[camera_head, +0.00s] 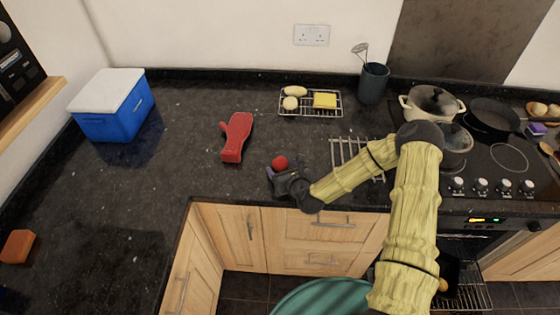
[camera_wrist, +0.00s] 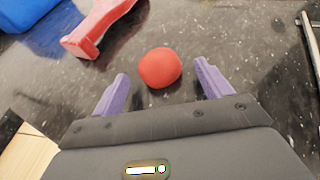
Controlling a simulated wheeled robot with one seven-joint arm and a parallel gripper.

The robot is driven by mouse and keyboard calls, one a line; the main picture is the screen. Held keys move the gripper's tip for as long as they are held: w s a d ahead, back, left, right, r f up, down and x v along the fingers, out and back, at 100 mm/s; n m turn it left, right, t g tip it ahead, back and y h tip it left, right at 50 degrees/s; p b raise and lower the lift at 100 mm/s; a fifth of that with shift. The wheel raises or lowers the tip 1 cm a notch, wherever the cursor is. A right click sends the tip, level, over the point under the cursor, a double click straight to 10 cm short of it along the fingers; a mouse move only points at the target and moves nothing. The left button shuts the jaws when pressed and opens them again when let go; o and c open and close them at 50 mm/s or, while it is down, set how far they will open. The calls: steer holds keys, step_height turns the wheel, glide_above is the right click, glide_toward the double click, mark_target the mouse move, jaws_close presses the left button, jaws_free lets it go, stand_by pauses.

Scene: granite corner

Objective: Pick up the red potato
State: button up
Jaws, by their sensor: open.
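The red potato (camera_head: 280,162) is a small round red thing on the dark granite counter, near its front edge. In the wrist view the red potato (camera_wrist: 160,68) lies just ahead of my gripper, roughly centred between the fingers and a little beyond their tips. My gripper (camera_head: 275,172) is low over the counter beside the potato, and part of it may hide the potato's lower side. In the wrist view my gripper (camera_wrist: 162,84) shows two purple fingers spread apart with nothing between them.
A red oven mitt (camera_head: 237,138) lies left of the potato, with a blue cool box (camera_head: 116,112) farther left. A wire rack (camera_head: 311,113) with food stands behind.

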steer(key=shift+x, duration=1.1)
steer(key=c, duration=1.1)
